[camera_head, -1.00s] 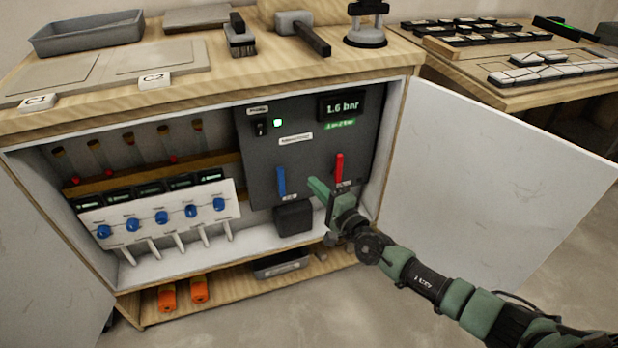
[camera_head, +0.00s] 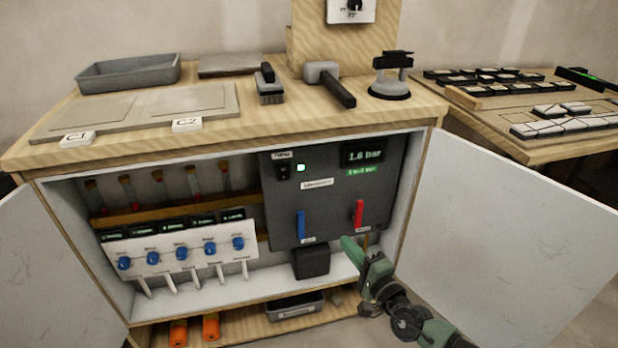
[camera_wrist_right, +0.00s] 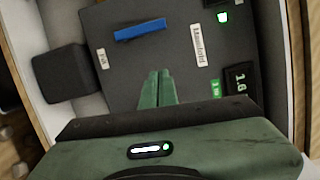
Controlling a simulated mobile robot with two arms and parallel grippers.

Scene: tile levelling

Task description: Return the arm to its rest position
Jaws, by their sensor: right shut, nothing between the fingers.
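My right gripper (camera_head: 351,250) is green, shut and empty. It is in front of the grey control panel (camera_head: 330,210) in the open cabinet, just below and left of the red lever (camera_head: 358,214). The blue lever (camera_head: 301,225) is further left on the panel. In the right wrist view the shut green fingers (camera_wrist_right: 155,88) point at the panel, and the blue lever (camera_wrist_right: 140,30) is ahead of them. I cannot tell the exact gap between fingertips and panel. My left gripper is not in view.
The open right cabinet door (camera_head: 500,220) stands beside my right arm. A black box (camera_head: 310,263) is below the panel. The worktop holds a grey tray (camera_head: 128,73), brush (camera_head: 270,90), mallet (camera_head: 330,82) and suction cup (camera_head: 390,80). Blue-knobbed valves (camera_head: 181,253) are inside left.

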